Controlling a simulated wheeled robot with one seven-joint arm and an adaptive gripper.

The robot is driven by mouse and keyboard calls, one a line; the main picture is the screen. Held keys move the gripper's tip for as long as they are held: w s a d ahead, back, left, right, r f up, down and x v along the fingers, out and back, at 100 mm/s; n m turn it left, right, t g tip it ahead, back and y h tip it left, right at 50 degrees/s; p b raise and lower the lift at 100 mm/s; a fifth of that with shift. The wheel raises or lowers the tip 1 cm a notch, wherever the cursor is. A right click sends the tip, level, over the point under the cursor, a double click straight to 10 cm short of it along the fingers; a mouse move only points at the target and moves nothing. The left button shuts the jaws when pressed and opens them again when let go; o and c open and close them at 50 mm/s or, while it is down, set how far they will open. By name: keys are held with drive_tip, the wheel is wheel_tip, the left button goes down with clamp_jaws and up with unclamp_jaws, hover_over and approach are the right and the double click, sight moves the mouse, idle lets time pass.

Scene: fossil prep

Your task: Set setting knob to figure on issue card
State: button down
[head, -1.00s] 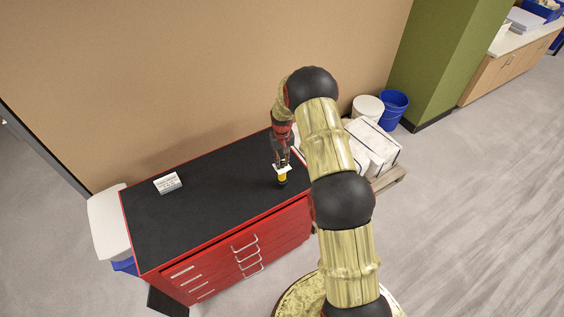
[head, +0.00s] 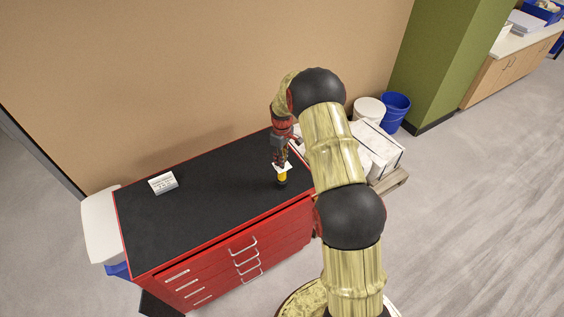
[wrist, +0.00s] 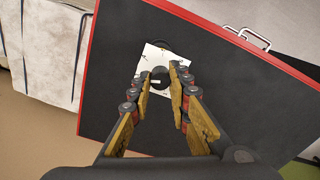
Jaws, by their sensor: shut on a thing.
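The setting knob (wrist: 160,77) shows in the wrist view as a dark round piece on a white plate (wrist: 153,61). My gripper (wrist: 161,74) has its fingertips on either side of the knob and is shut on it. In the head view my gripper (head: 281,162) points down at the yellow-and-black device (head: 282,177) under the white plate, near the worktop's right end. The knob is hidden there, and no setting marks are readable. The issue card (head: 163,183) stands tilted on the left part of the worktop; its print is too small to read.
The black worktop (head: 215,205) of the red drawer cabinet (head: 250,248) is clear between card and device. Drawer handles stick out at the front. A white bin (head: 101,225) stands left of the cabinet. Wrapped white blocks (head: 378,150) and buckets (head: 394,108) stand to the right.

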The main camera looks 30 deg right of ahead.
drive_tip(key=shift+n, duration=0.7)
drive_tip(key=c, duration=1.6)
unclamp_jaws()
drive_tip(key=shift+c, duration=0.2)
wheel_tip(320, 180, up, 12)
